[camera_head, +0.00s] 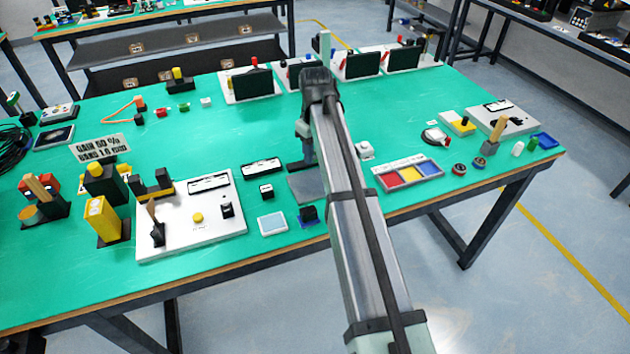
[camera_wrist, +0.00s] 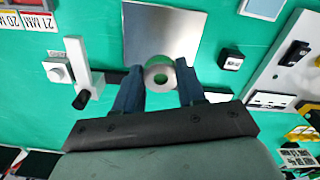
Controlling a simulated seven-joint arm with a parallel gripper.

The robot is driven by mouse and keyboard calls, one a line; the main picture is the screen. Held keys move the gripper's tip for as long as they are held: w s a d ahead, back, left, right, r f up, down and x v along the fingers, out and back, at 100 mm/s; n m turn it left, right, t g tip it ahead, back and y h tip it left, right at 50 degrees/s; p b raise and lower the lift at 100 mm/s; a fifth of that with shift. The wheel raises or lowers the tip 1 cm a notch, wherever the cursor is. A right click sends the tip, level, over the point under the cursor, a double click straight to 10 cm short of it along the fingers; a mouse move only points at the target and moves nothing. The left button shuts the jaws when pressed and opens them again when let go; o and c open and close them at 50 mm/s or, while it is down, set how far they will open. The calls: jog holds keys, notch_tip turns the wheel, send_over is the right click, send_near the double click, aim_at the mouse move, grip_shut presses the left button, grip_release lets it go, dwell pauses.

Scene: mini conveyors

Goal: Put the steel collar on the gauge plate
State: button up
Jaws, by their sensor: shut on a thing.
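The steel collar (camera_wrist: 149,76) is a small grey ring with a round hole, seen in the wrist view between the dark fingertips of my gripper (camera_wrist: 160,76). My gripper is shut on it. The gauge plate is taken to be the flat, bare grey square (camera_wrist: 165,32) just beyond the fingertips. The collar overlaps the plate's near edge in this view; I cannot tell its height above it. In the head view the plate (camera_head: 304,188) lies on the green table, partly covered by my arm. The collar is hidden there.
A small black-and-white block (camera_wrist: 231,60) and a white panel with switches (camera_head: 190,215) stand on one side of the plate. A white fixture with an upright post (camera_wrist: 82,70) stands on the other. A tray of coloured squares (camera_head: 408,173) is right of my arm.

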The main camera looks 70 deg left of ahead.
aim_at(315, 184)
notch_tip(315, 184, down, 10)
jog(key=shift+s+a+r, duration=0.1)
jog(key=shift+r, duration=0.05)
dwell(0.4)
jog(key=o, duration=1.1)
jog(key=shift+c, duration=0.2)
notch_tip(315, 184, up, 12)
jog(key=shift+r, duration=0.1)
